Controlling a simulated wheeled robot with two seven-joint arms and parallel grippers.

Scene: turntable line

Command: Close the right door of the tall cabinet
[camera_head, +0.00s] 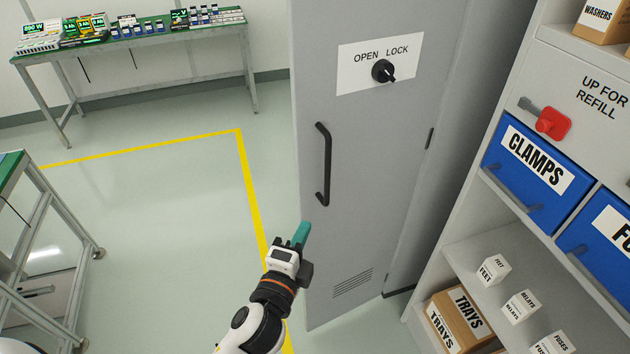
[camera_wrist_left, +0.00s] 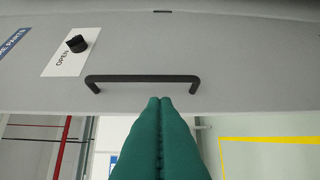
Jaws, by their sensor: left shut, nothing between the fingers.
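The grey right door (camera_head: 365,230) of the tall cabinet stands swung out, its free edge at the left over open floor. It carries a black vertical handle (camera_head: 325,165) and a black knob (camera_head: 383,71) on a white OPEN/LOCK label. My left gripper (camera_head: 302,230) is shut and empty, with teal fingers, low by the door's free edge, below the handle. In the left wrist view the fingertips (camera_wrist_left: 160,102) point at the door just beside the handle (camera_wrist_left: 143,80); I cannot tell whether they touch the door. My right gripper is not in view.
A shelf unit with blue bins (camera_head: 530,172) and small boxes stands close at the right. A workbench (camera_head: 130,45) with goods is at the far left, and another table frame (camera_head: 40,240) at the left edge. The floor between, marked by a yellow line (camera_head: 245,180), is clear.

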